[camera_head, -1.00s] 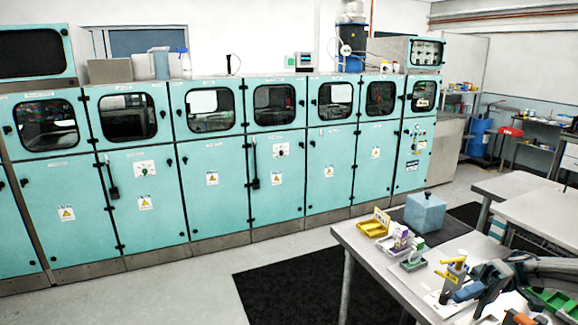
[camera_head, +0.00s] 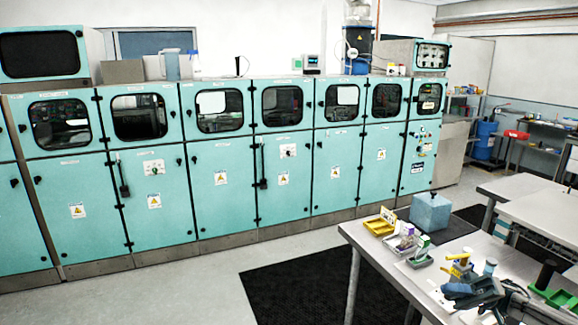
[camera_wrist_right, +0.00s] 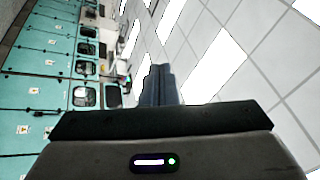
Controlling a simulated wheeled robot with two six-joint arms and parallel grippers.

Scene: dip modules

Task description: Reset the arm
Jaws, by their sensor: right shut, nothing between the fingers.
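In the right wrist view, the two grey fingers of my right gripper (camera_wrist_right: 160,84) stand close together, shut and empty, above the dark gripper body. Only the room shows behind them: ceiling tiles with bright lights on the right and the turquoise cabinets, turned sideways, on the left. In the head view I cannot clearly make out my right gripper among the dark shapes at the lower right. My left gripper is not in view.
Turquoise cabinets (camera_head: 222,185) line the back. Floor and a black mat (camera_head: 310,285) lie left of the bench.

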